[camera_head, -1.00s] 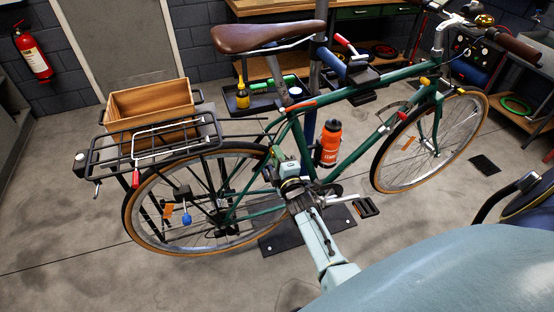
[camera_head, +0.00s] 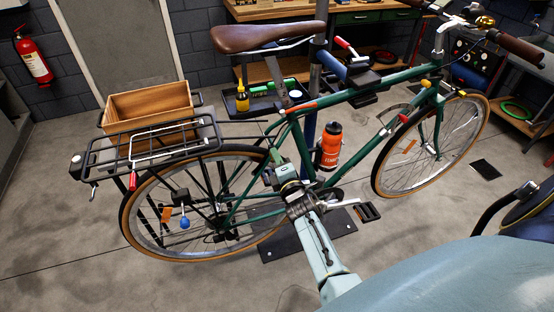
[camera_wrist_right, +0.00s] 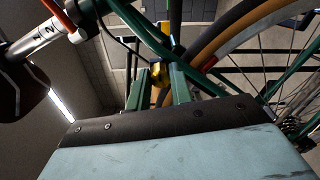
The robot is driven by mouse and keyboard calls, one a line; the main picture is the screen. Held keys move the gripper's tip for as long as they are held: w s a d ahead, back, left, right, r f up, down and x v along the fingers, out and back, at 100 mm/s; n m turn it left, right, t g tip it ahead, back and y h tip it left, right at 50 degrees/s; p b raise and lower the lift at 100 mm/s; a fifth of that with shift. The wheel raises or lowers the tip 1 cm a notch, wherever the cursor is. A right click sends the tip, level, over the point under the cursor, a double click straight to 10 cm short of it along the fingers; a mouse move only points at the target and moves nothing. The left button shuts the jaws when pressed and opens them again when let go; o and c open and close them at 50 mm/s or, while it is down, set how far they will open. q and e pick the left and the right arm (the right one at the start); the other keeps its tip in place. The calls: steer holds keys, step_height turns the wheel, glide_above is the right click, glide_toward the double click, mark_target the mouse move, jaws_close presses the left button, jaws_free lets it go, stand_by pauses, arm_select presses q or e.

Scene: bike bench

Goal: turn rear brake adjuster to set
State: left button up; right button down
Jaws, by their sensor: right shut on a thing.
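The green bicycle (camera_head: 400,76) is held up off the floor with its rear wheel at the left. My right gripper (camera_head: 272,160) is at the frame near the seat tube and the front of the rear wheel (camera_head: 130,218). In the right wrist view my two green fingers (camera_wrist_right: 160,78) are shut on a small gold-yellow knob, the rear brake adjuster (camera_wrist_right: 158,68). In the head view my gripper hides the adjuster. Any mark showing its setting is too small to read. My left gripper is not in view.
An orange bottle (camera_head: 331,146) sits on the frame just right of my gripper. The pedal (camera_head: 368,212) sticks out right of my arm. A tool tray (camera_head: 262,101) is behind the frame. Floor at lower left is clear.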

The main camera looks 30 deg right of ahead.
steer(key=c, duration=1.3)
jaws_free()
steer(key=shift+o, duration=0.2)
steer(key=shift+s, duration=0.15)
steer(key=v, duration=1.3)
